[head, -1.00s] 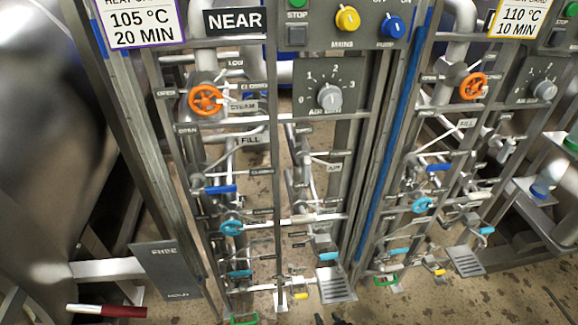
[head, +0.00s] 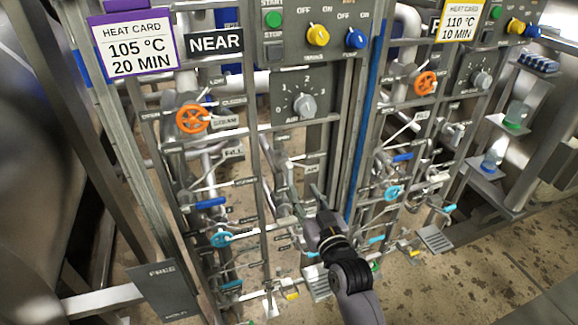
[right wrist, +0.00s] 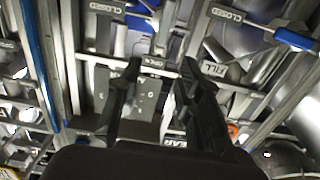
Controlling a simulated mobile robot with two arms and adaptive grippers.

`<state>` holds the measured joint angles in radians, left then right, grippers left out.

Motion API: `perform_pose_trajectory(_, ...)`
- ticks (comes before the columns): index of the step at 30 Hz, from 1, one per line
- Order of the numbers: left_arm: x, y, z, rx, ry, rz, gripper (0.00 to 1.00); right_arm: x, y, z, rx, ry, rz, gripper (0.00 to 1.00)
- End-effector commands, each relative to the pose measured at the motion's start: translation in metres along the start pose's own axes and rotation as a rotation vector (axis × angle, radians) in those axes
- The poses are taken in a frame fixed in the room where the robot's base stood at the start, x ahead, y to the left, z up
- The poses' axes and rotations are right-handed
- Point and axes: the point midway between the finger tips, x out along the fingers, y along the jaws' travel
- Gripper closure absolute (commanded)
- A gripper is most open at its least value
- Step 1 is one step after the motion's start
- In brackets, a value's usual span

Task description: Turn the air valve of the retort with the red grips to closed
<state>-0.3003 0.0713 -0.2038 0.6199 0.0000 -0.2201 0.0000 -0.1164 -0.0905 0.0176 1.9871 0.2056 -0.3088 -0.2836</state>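The near retort's valve panel fills the middle of the head view. A small label that seems to read AIR (head: 311,168) sits on its right-hand pipe column, below the dial. The grey pipework there is thin, and I cannot make out the air valve's handle or its position. My right gripper (head: 320,198) is in front of this column, pointing up toward the label. The right wrist view shows its two black fingers (right wrist: 161,70) apart, with nothing clearly held between them. Contact with a lever cannot be told. No red grips show now. My left gripper is out of view.
An orange steam wheel (head: 193,119), a blue lever (head: 210,203) and a light-blue wheel (head: 221,239) are on the left column. The dial (head: 304,105) is above the gripper. Upright rails and crossbars crowd the space. A second, similar panel stands to the right.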

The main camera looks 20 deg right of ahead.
Motion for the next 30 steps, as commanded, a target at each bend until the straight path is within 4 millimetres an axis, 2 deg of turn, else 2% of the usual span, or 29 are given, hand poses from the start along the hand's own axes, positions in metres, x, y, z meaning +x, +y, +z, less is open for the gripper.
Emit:
perform_pose_trajectory(1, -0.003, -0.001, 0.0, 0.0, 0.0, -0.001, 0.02, 0.013, 0.0, -0.003, 0.0, 0.003, 0.0, 0.67)
perform_pose_trajectory(9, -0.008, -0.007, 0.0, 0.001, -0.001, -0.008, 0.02, 0.071, 0.0, -0.001, 0.0, 0.0, 0.0, 0.67)
perform_pose_trajectory(15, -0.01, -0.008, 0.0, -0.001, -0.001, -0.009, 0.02, 0.101, 0.0, 0.0, 0.0, -0.001, 0.0, 0.67)
perform_pose_trajectory(21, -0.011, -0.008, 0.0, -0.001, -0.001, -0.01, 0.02, 0.114, 0.0, 0.0, -0.001, -0.001, 0.0, 0.67)
perform_pose_trajectory(30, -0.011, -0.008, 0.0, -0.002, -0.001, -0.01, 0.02, 0.115, 0.0, 0.001, -0.001, -0.001, 0.0, 0.67)
